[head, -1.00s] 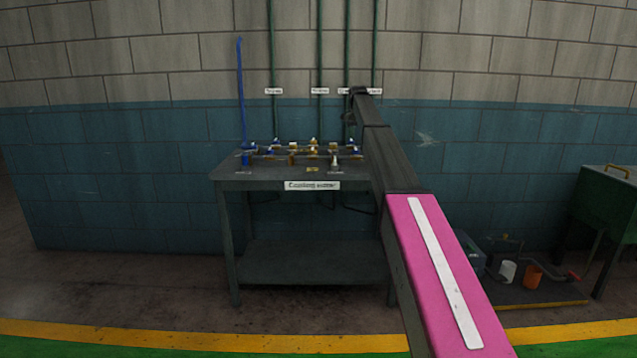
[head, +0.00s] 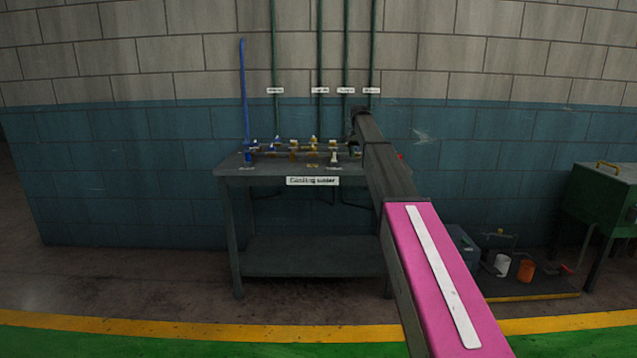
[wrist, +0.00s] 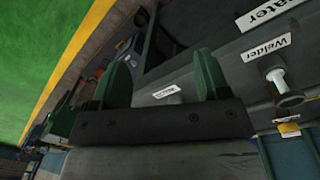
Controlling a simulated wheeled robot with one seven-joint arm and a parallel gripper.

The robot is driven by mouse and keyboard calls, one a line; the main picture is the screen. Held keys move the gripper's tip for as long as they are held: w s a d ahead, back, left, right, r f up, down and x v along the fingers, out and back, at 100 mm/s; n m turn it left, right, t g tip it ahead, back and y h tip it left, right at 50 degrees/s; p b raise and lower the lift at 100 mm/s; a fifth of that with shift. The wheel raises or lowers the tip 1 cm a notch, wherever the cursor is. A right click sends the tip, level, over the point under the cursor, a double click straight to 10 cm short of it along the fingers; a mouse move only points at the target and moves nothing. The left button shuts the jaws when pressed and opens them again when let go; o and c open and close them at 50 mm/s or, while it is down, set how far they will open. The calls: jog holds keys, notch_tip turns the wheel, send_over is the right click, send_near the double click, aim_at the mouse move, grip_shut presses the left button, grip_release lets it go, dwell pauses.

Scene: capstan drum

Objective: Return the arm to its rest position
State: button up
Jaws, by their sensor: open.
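My arm, pink with a white stripe near the base and dark grey beyond, reaches forward in the head view toward the right end of the grey table (head: 308,244). My gripper shows in the wrist view (wrist: 163,80), with two green fingers standing wide apart and nothing between them. In the head view the arm's far end sits above the table's right back corner, and the fingers cannot be made out. The grey tabletop with a label reading "Welder" (wrist: 266,47) lies beyond the fingers in the wrist view.
Valves and pipe fittings (head: 295,148) line the tabletop. A blue pipe (head: 243,90) and green pipes rise along the wall. At right are a green cabinet (head: 602,205) and a low tray with an orange cup (head: 526,270). Floor in front is open, with a yellow line.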

jog(key=s+f+n, duration=0.3)
jog(key=s+f, duration=2.1)
jog(key=f, duration=0.1)
jog(key=s+f+n, duration=0.1)
jog(key=s+f, duration=0.3)
jog(key=s, duration=0.5)
jog(key=s+f+n, duration=0.1)
jog(key=s+f, duration=0.4)
jog(key=s, duration=0.5)
jog(key=s+f+n, duration=0.1)
jog(key=s+f, duration=0.3)
jog(key=s, duration=0.6)
jog(key=shift+s+d+f+y, duration=0.2)
jog(key=shift+d+f+y, duration=0.05)
jog(key=shift+d+y, duration=0.1)
